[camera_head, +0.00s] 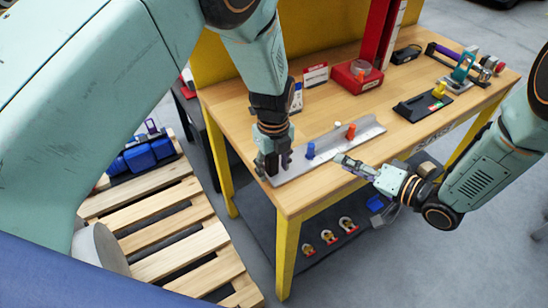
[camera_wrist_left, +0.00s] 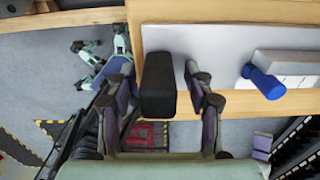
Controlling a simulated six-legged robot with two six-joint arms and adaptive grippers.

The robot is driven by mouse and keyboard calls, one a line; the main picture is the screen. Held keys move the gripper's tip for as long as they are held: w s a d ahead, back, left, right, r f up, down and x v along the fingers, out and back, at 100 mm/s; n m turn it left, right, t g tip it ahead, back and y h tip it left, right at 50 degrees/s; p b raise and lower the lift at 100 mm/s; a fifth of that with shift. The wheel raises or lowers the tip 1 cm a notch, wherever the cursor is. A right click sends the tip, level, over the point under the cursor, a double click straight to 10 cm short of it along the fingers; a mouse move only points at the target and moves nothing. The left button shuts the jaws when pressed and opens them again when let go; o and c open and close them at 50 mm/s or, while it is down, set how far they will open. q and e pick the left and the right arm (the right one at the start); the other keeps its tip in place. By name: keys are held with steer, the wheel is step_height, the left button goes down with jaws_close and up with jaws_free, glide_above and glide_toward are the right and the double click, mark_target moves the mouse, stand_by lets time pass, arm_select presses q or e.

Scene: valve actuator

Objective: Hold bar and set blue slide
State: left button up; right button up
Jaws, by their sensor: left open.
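The blue slide (camera_head: 310,151) is an upright blue knob on a long grey metal plate along the table's front edge. It also shows in the left wrist view (camera_wrist_left: 265,83), right of the fingers. A black block-like bar (camera_wrist_left: 158,85) stands at the plate's left end. My left gripper (camera_head: 272,162) is over that end; in the wrist view its open fingers (camera_wrist_left: 163,90) stand on either side of the bar, with gaps visible. My right gripper (camera_head: 345,162) is near the plate's front edge, right of the blue slide and apart from it; its finger opening is unclear.
An orange knob (camera_head: 350,132) stands on the plate right of the blue slide. Behind are a red box (camera_head: 356,75) and a black tray (camera_head: 422,106) on the wooden table (camera_head: 312,107). A pallet (camera_head: 180,235) lies at left.

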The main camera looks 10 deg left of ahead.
arm_select(q)
steer(key=shift+s+a, duration=0.1)
steer(key=shift+a, duration=0.1)
steer(key=shift+d, duration=0.3)
steer(key=shift+c, duration=1)
steer(key=shift+a, duration=0.2)
steer(key=c, duration=0.6)
steer(key=shift+d, duration=0.15)
jaws_close()
